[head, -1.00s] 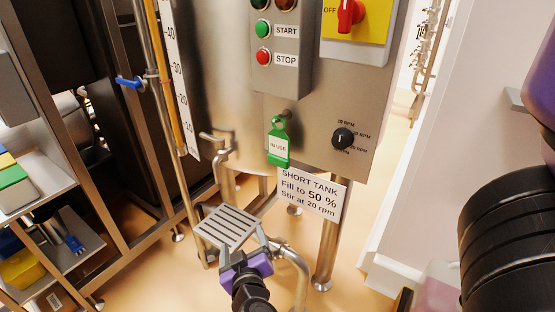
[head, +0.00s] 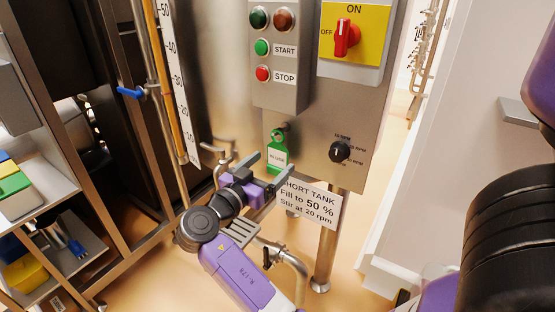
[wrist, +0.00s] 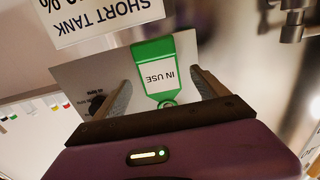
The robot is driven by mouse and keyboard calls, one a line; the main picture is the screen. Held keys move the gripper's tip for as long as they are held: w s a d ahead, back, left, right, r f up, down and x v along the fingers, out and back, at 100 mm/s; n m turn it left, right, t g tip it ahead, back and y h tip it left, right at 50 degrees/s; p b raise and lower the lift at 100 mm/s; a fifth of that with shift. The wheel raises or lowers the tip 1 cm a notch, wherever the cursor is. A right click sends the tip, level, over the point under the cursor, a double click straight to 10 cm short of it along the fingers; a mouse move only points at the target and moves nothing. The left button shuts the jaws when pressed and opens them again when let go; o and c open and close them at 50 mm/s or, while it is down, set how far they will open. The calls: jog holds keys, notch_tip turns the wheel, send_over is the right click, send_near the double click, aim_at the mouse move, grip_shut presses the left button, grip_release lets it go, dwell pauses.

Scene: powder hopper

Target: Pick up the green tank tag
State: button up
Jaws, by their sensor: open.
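The green tank tag (head: 277,152), with a white "IN USE" label, hangs from a peg on the steel panel below the START and STOP box. My gripper (head: 267,166) is open just in front of the tag's lower part in the head view and hides its bottom end. In the wrist view the tag (wrist: 158,72) appears upside down, between the two spread fingers (wrist: 165,88). Its ring end is partly hidden by my gripper's body. I cannot tell how far the fingertips are from the panel.
The "SHORT TANK" sign (head: 312,203) is close to the right of my gripper. A black rpm knob (head: 340,152) is right of the tag. Shelves (head: 50,255) stand at the left.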

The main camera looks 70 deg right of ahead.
aim_at(277, 154)
jog(key=shift+p+x, duration=0.6)
jog(key=shift+x, duration=1.35)
jog(key=c, duration=1.4)
jog(key=shift+c, duration=0.2)
jog(key=shift+r+b, duration=0.4)
jog(key=shift+r, duration=0.1)
jog(key=shift+w+a+r, duration=0.15)
jog(key=shift+w+a, duration=0.05)
jog(key=shift+a, duration=0.15)
jog(key=r+b+v, duration=0.1)
jog(key=b+v, duration=0.4)
jog(key=v, duration=1.2)
jog(key=shift+s+a, duration=0.15)
jog(key=shift+a, duration=0.05)
